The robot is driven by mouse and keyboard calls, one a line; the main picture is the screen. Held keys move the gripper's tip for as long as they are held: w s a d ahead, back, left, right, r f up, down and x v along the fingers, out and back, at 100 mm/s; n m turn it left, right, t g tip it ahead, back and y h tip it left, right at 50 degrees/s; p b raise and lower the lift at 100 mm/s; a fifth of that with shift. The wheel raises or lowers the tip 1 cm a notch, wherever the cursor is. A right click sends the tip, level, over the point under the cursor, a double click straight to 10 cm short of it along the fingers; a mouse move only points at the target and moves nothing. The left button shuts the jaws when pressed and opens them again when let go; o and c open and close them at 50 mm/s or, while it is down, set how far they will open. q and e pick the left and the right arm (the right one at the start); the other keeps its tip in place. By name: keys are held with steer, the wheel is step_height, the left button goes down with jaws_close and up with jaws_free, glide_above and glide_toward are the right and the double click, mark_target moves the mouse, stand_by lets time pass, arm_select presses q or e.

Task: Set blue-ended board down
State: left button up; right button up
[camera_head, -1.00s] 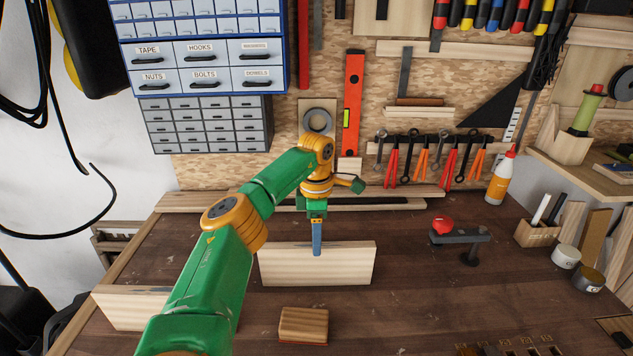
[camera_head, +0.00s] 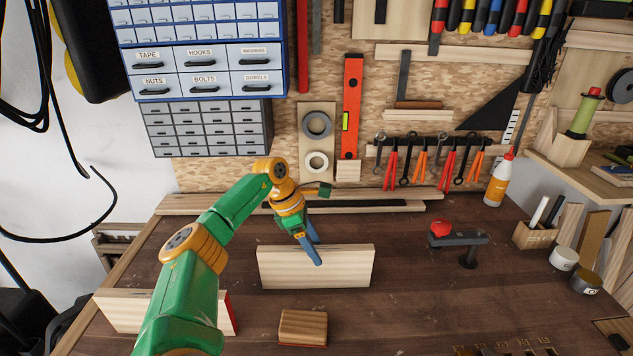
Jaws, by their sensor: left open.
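A pale wooden board (camera_head: 345,268) stands on its long edge at the middle of the bench, its broad face toward me. No blue end shows on it from here. My left gripper (camera_head: 314,247) is tilted over the board's top edge with its blue fingers spread. One finger overlaps the front face, and the other is near the top edge; I cannot tell whether either touches. A second pale board (camera_head: 120,311) with a red end (camera_head: 231,315) stands at the front left, partly hidden by my left arm. My right gripper is out of view.
A small wooden block (camera_head: 303,326) lies in front of the middle board. A dark clamp with a red knob (camera_head: 441,228) is to the right. A glue bottle (camera_head: 498,181) and a pen holder (camera_head: 536,234) stand further right. The bench right of the board is mostly clear.

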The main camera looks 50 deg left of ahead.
arm_select(q)
steer(key=shift+x, duration=0.8)
steer(key=shift+s+a, duration=0.1)
steer(key=shift+a, duration=0.05)
steer(key=shift+c, duration=0.4)
jaws_close()
